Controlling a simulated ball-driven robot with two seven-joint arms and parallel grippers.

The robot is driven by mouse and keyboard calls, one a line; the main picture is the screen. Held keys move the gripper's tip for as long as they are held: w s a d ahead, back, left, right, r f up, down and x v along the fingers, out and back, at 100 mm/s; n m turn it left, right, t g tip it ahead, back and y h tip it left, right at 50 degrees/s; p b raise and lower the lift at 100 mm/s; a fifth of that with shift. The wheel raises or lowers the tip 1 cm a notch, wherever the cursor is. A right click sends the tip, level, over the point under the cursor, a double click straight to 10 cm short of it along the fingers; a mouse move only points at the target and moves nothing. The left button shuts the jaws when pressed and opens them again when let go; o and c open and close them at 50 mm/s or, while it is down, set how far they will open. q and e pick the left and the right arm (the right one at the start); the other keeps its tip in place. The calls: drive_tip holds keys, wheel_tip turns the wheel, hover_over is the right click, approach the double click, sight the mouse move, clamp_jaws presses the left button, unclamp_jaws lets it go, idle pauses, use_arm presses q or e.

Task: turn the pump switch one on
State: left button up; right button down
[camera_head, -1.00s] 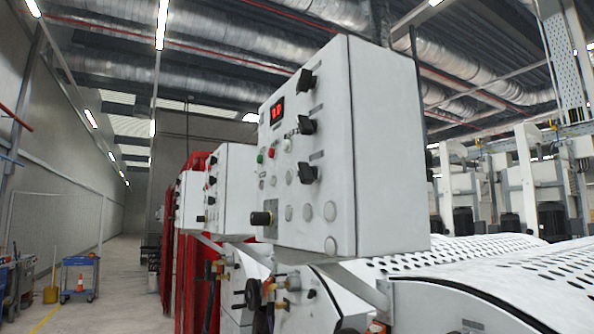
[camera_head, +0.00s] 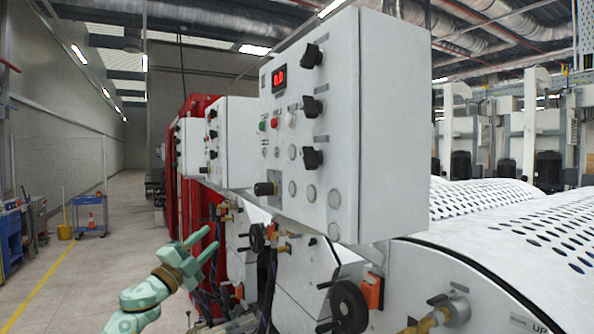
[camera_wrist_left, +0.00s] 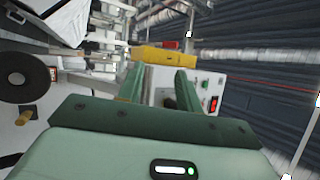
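The nearest white control box (camera_head: 392,130) hangs at the centre right in the head view. Its front carries a red digital display (camera_head: 279,78), three black rotary switches in a column, the top one (camera_head: 311,56), the middle one (camera_head: 312,106) and the low one (camera_head: 312,158), and a black knob (camera_head: 265,189) at the lower left. The labels are too small to read, so I cannot tell which is pump switch one. My left gripper (camera_head: 205,246) is open and empty, left of and below this box, apart from it. In the left wrist view its fingers (camera_wrist_left: 158,82) stand apart. My right gripper is not in view.
More control boxes (camera_head: 230,140) stand behind on the left, beside red machine frames (camera_head: 184,195). Below the near box are a black handwheel (camera_head: 349,305) and perforated white covers (camera_head: 545,215).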

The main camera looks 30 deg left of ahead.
use_arm(q)
drive_tip(key=s+d+r+m+h+p, duration=0.1)
drive_tip(key=s+d+r+m+h, duration=0.25)
drive_tip(key=r, duration=0.35)
drive_tip(key=s+d+r+m+g+h, duration=0.1)
drive_tip(key=s+d+r+m+h, duration=0.15)
drive_tip(key=r+m+h, duration=0.35)
drive_tip(key=s+d+r+m+h+p, duration=0.1)
drive_tip(key=s+d+r+m, duration=0.25)
drive_tip(key=r, duration=0.45)
drive_tip(key=s+d+r+m+g+h, duration=0.2)
drive_tip(key=s+d+r+m+g, duration=0.35)
drive_tip(key=s+d+m, duration=0.45)
drive_tip(key=n+y, duration=0.3)
drive_tip(key=y, duration=0.1)
approach(303, 156)
drive_tip(key=shift+g+h, duration=0.25)
drive_tip(key=shift+g, duration=0.2)
drive_tip(key=p+x, duration=0.2)
drive_tip(key=p, duration=0.1)
drive_tip(key=p+x, duration=0.3)
drive_tip(key=r+p+x, duration=0.1)
drive_tip(key=p+x, duration=0.1)
drive_tip(key=p, duration=0.2)
drive_tip(key=shift+w+a, duration=0.15)
drive_tip(key=shift+w, duration=0.3)
drive_tip(key=shift+w+d+f+p, duration=0.2)
drive_tip(key=shift+w+d+p, duration=0.1)
drive_tip(key=shift+w+d, duration=0.25)
drive_tip(key=shift+a, duration=0.1)
